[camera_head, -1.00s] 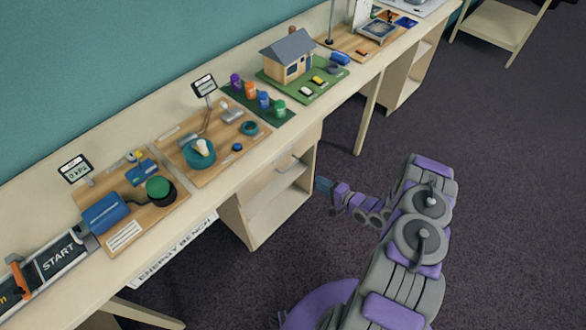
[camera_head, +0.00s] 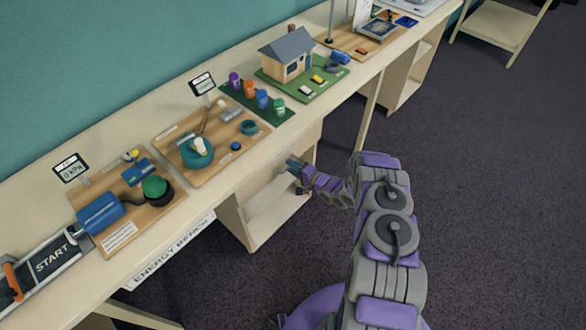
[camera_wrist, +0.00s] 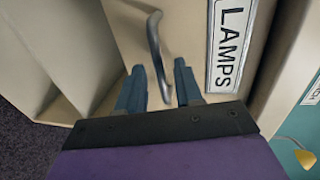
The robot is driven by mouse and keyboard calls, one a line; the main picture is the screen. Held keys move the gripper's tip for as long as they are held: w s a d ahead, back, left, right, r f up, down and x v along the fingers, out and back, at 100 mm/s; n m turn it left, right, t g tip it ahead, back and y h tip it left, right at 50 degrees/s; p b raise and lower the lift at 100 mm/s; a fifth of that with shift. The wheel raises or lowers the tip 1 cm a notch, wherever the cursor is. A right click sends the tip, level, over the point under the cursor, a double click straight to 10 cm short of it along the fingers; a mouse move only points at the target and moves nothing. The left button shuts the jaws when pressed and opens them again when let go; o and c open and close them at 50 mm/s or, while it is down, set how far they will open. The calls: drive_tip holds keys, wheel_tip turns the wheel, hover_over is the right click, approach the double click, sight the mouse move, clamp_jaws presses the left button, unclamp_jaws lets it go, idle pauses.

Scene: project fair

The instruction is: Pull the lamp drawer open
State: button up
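The lamp drawer (camera_wrist: 188,20) shows in the wrist view as a cream front with a white "LAMPS" label (camera_wrist: 229,45). It has a grey metal bar handle (camera_wrist: 154,40). My gripper (camera_wrist: 158,70) is open, with one blue finger on each side of the handle. The near part of the handle lies between the fingers, with gaps visible to both. The drawer looks shut.
The bench (camera_head: 232,190) overhangs the drawer unit. On it are a lamp board (camera_head: 178,168), coloured pots (camera_head: 262,98) and a model house (camera_head: 286,56). An open shelf (camera_head: 275,208) lies below the drawer.

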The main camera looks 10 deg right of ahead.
drive_tip(key=shift+c, duration=0.2)
drive_tip(key=c, duration=0.6)
clamp_jaws()
drive_tip(key=shift+s+f, duration=0.1)
drive_tip(key=shift+f, duration=0.05)
idle(0.6)
